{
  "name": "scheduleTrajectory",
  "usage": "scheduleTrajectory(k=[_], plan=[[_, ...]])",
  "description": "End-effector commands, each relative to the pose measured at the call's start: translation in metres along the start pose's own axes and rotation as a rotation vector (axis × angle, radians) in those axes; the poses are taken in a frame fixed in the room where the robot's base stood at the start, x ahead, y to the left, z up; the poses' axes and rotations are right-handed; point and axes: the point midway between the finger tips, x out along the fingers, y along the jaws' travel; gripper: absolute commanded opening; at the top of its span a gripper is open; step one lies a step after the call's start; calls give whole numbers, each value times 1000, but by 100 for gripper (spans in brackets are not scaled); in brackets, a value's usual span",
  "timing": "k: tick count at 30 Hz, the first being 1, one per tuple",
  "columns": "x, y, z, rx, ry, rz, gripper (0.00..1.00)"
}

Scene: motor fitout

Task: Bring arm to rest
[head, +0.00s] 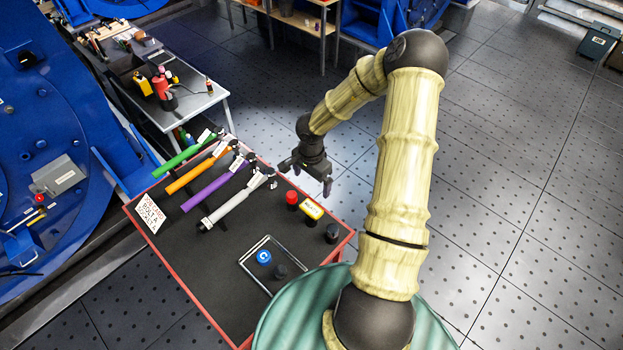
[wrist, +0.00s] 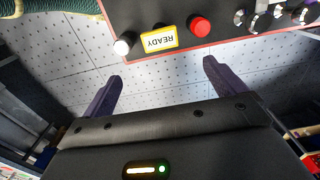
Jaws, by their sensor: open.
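My arm is raised and bent over the right side of the black-topped, red-edged table (head: 185,262). My gripper (head: 307,182) hangs just beyond the table's far right edge, above the floor. In the wrist view my gripper (wrist: 160,82) has its two dark fingers wide apart, with only floor tiles between them. It is open and empty. The table edge with a red button (wrist: 200,26) and a yellow READY sign (wrist: 159,39) lies beyond the fingertips, apart from them.
Green, orange, purple and grey-handled tools (head: 238,204) lie in a row on the table. A white label card (head: 150,213) is at the left. Another bench (head: 190,108) stands behind. Floor at right is clear.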

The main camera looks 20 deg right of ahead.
Motion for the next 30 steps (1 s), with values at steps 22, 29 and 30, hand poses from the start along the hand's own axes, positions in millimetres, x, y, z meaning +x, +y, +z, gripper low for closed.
scheduleTrajectory(k=[22, 29, 30], plan=[[-4, -6, -2, -38, 48, -28, 96], [-35, -32, -3, -231, 224, -171, 96], [-42, -37, 0, -276, 248, -199, 96]])
